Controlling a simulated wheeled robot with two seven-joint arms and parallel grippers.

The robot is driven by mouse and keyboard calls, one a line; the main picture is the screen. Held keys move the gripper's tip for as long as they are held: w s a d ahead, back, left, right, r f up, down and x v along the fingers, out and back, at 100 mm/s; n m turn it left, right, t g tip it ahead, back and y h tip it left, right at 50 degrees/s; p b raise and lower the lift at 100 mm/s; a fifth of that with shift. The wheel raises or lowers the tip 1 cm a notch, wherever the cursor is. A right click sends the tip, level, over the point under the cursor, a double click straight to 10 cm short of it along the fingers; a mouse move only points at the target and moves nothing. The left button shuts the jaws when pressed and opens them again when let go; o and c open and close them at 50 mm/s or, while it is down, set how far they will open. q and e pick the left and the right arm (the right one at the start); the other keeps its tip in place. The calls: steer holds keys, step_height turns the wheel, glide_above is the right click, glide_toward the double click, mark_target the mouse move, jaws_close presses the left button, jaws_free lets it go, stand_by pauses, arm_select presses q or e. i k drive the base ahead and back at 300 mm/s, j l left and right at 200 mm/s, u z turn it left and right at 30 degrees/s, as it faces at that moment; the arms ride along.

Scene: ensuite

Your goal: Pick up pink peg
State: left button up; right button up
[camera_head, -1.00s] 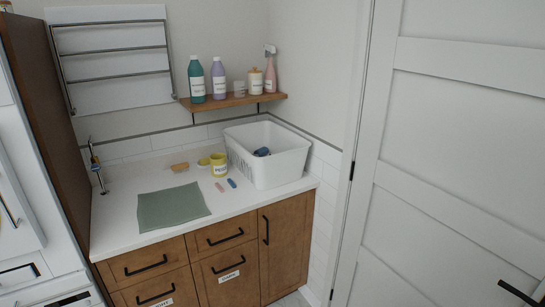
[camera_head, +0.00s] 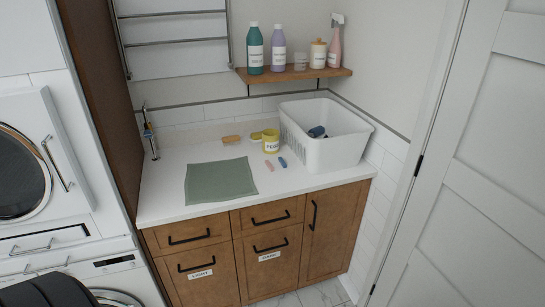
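A small pink peg (camera_head: 269,165) lies on the white counter (camera_head: 163,196), in front of a yellow labelled pot (camera_head: 271,143). A blue peg (camera_head: 283,162) lies just to its right, a small gap apart. Neither gripper is in view. A dark rounded shape at the bottom left looks like part of my own body.
A white basket (camera_head: 327,153) with something blue in it stands right of the pegs. A green cloth (camera_head: 220,180) lies to the left. A brown block (camera_head: 231,140) and a yellow lid (camera_head: 256,135) lie behind. A shelf (camera_head: 342,72) with bottles hangs above; a tap (camera_head: 150,135) stands left.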

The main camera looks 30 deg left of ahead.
mark_target(270, 166)
steer(key=i+j+u, duration=0.15)
steer(key=i+j, duration=0.15)
steer(key=i, duration=0.2)
steer(key=i+j+u, duration=0.15)
steer(key=i, duration=0.4)
steer(key=i+j+u, duration=0.2)
steer(key=i, duration=0.35)
